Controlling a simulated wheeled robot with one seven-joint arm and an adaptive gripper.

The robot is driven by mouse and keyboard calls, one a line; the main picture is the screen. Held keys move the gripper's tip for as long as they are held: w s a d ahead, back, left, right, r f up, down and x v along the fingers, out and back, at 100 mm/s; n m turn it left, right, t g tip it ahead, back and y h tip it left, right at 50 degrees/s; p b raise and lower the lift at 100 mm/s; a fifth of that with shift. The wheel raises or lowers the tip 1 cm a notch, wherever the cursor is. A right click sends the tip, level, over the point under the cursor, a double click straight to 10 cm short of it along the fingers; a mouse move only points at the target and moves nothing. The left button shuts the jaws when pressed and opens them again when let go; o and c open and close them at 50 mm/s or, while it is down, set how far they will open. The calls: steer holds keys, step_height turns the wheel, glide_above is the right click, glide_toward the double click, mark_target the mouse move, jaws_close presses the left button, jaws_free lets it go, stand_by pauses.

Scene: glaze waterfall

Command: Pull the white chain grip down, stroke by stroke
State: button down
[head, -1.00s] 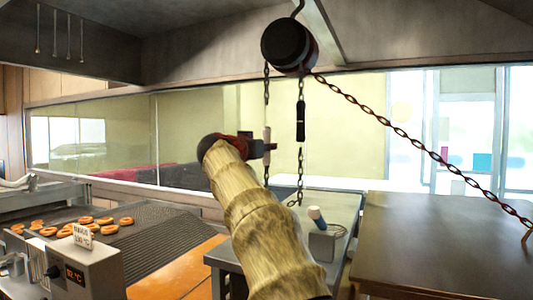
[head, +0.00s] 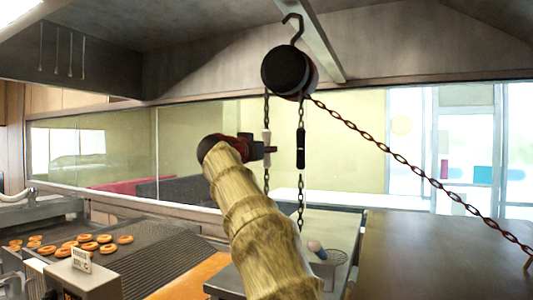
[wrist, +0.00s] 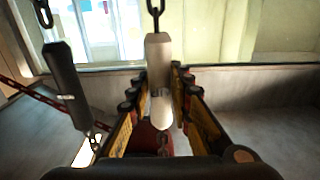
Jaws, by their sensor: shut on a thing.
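The white chain grip (head: 267,134) hangs on the left chain below the dark round hoist (head: 288,71). In the wrist view the white grip (wrist: 158,62) stands upright between the fingers, with chain above and below it. My gripper (head: 268,149) is shut on the white grip. The fingers also show in the wrist view (wrist: 157,98), on both sides of its lower part. The black chain grip (head: 300,148) hangs on the chain to the right, apart from my gripper. It also shows in the wrist view (wrist: 66,84).
A rusty chain (head: 410,162) slants from the hoist to the lower right. A grill with several doughnuts (head: 88,246) is at lower left, with a small card (head: 82,260) in front. A dark table (head: 440,255) stands at right.

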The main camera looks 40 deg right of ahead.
step_height(320, 180, down, 18)
steer(key=b, duration=1)
steer(key=shift+r+g, duration=0.2)
steer(key=shift+g, duration=0.1)
steer(key=shift+w, duration=0.1)
step_height(320, 180, up, 18)
steer(key=p, duration=1.1)
steer(key=shift+p, duration=0.35)
